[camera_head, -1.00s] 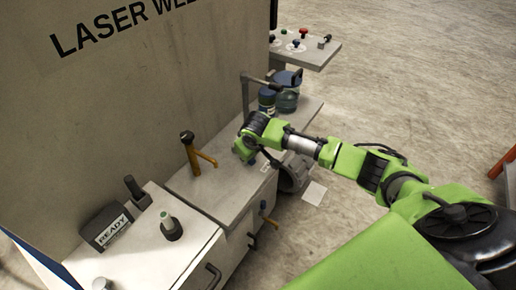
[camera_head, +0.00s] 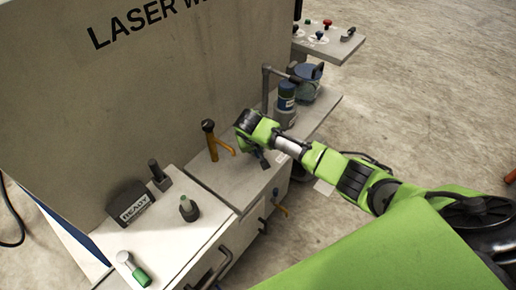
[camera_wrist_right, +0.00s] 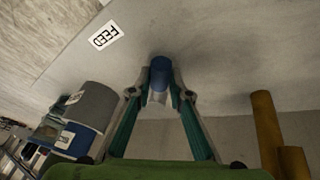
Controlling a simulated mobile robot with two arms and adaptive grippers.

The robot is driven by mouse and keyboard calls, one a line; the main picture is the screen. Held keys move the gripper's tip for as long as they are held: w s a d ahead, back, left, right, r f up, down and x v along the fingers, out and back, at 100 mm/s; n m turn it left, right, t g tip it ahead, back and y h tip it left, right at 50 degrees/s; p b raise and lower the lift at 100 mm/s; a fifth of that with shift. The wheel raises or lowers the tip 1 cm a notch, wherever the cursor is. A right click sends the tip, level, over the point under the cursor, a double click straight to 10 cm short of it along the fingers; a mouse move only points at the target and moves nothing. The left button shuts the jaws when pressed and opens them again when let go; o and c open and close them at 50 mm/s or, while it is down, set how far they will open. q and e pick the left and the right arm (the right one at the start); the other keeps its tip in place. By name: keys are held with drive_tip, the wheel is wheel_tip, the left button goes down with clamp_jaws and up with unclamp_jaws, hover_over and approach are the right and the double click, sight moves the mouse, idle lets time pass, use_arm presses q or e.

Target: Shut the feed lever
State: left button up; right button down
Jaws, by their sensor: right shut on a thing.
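The feed lever shows in the right wrist view as a blue rounded knob (camera_wrist_right: 161,72) on a pale stem, beside a white label reading FEED (camera_wrist_right: 104,35). My right gripper (camera_wrist_right: 162,92) is shut on it, with one finger on each side of the knob. In the head view my right gripper (camera_head: 262,161) is low over the grey bench top, right of the orange tap-like fitting (camera_head: 217,140). The lever itself is hidden there by the gripper and wrist. My left gripper is in neither view.
Blue-and-grey containers (camera_head: 286,97) and a bent grey pipe (camera_head: 266,88) stand behind my right wrist. The tall grey LASER panel (camera_head: 120,110) rises behind the bench. A READY box (camera_head: 133,203) and knobs sit at lower left. Open floor lies at right.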

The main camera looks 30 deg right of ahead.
drive_tip(key=c, duration=1.9)
unclamp_jaws()
drive_tip(key=v, duration=1.2)
